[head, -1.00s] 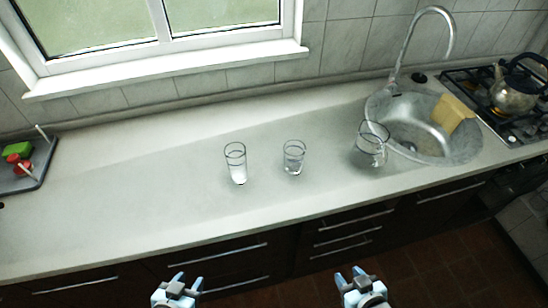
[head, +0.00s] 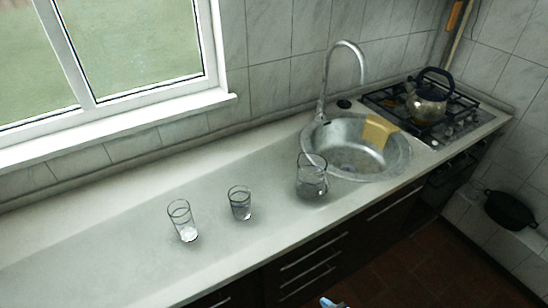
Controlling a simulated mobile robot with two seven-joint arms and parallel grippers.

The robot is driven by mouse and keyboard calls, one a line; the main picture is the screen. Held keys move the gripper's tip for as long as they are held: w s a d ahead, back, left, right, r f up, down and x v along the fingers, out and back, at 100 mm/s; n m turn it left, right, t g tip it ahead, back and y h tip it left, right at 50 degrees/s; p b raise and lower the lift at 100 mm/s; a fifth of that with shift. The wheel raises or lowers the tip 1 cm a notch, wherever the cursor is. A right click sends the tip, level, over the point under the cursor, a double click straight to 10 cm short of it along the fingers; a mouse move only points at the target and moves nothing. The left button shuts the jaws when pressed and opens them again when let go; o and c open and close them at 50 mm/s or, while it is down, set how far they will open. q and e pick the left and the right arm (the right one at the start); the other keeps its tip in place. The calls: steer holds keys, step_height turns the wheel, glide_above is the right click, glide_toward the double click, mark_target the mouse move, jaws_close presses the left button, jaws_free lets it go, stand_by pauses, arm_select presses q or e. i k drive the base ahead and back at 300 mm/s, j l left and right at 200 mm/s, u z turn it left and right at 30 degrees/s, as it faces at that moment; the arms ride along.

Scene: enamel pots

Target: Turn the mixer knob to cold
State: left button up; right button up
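The mixer is a chrome tap (head: 325,85) with a tall arched spout, standing upright at the back left rim of the round metal sink (head: 397,155). Its knob is too small to make out clearly, and I cannot tell its setting. Only the tips of my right gripper (head: 334,303) show at the bottom edge of the head view, in front of the counter and far from the tap. Whether it is open or shut is not shown. My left gripper is out of view.
A glass jug (head: 311,180) stands by the sink's front left rim. Two glasses (head: 240,205) (head: 183,222) stand further left. A kettle (head: 427,103) sits on the hob (head: 455,125). A dark pan (head: 510,210) is at right.

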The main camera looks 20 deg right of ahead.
mark_target(321, 118)
steer(key=l+u, duration=0.55)
steer(key=u, duration=0.15)
steer(key=l+u, duration=0.3)
steer(key=k+l+u, duration=0.1)
steer(key=l, duration=0.25)
steer(key=k+l+u, duration=0.15)
steer(key=l, duration=0.15)
steer(key=k+l+u, duration=0.1)
steer(key=l, duration=0.25)
steer(key=k+l, duration=0.1)
steer(key=l, duration=0.25)
steer(key=k+l, duration=0.15)
steer(key=l, duration=0.2)
steer(key=k+l+u, duration=0.1)
steer(key=l, duration=0.2)
steer(key=k+l, duration=0.1)
steer(key=l, duration=0.35)
steer(key=k+l, duration=0.15)
steer(key=l, duration=0.3)
steer(key=i, duration=0.3)
